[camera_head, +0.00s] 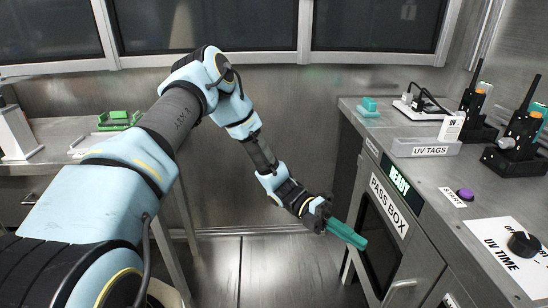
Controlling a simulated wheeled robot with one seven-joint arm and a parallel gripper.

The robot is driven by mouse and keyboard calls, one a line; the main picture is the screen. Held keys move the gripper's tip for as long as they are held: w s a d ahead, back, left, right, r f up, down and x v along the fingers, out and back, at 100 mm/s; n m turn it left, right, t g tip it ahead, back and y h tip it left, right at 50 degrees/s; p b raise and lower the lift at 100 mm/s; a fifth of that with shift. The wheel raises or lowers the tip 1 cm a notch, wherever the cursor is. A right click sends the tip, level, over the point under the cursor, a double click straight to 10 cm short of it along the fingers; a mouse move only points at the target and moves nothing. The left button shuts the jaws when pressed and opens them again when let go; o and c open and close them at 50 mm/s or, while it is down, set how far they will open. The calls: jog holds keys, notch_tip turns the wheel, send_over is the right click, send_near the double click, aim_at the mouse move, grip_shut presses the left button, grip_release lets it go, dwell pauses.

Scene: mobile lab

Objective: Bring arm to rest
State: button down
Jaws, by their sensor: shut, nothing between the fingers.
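My arm reaches from the lower left up to a bent elbow and back down toward the middle of the picture. My gripper (361,243) is at its end, with green fingers closed together and nothing held. The fingers point to the lower right. They hang in front of the pass box (386,205) under the right counter and overlap its dark door in the picture. I cannot tell whether they touch it.
The right counter (440,185) carries a UV TAGS holder (426,148), radios (522,135), a purple START button (465,194) and a black UV TIME dial (523,244). A left table (60,135) holds a green rack (119,120). Open floor (215,270) lies between them.

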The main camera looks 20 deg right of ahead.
jog(key=w+a+r+m+t+y+p, duration=0.1)
jog(key=w+a+r+m+t+p, duration=0.15)
jog(key=w+a+m+t, duration=0.35)
jog(key=w+a+r+m+t+y+p, duration=0.1)
jog(key=w+a+r+m+y+p, duration=0.2)
jog(key=a, duration=0.5)
jog(key=w+a+r+m+t+p, duration=0.1)
jog(key=w+a+r+m+t, duration=0.35)
jog(key=a, duration=0.35)
jog(key=w+a+r+m+t+y+p, duration=0.1)
jog(key=w+a+r+m+t+p, duration=0.1)
jog(key=a+r+m, duration=0.3)
jog(key=w+a+r+m+t+y+p, duration=0.1)
jog(key=a+r+m+t, duration=0.4)
jog(key=a, duration=0.8)
notch_tip(320, 180, up, 3)
jog(key=shift+w+r+p, duration=0.2)
jog(key=shift+w+p, duration=0.3)
jog(key=shift+w, duration=0.15)
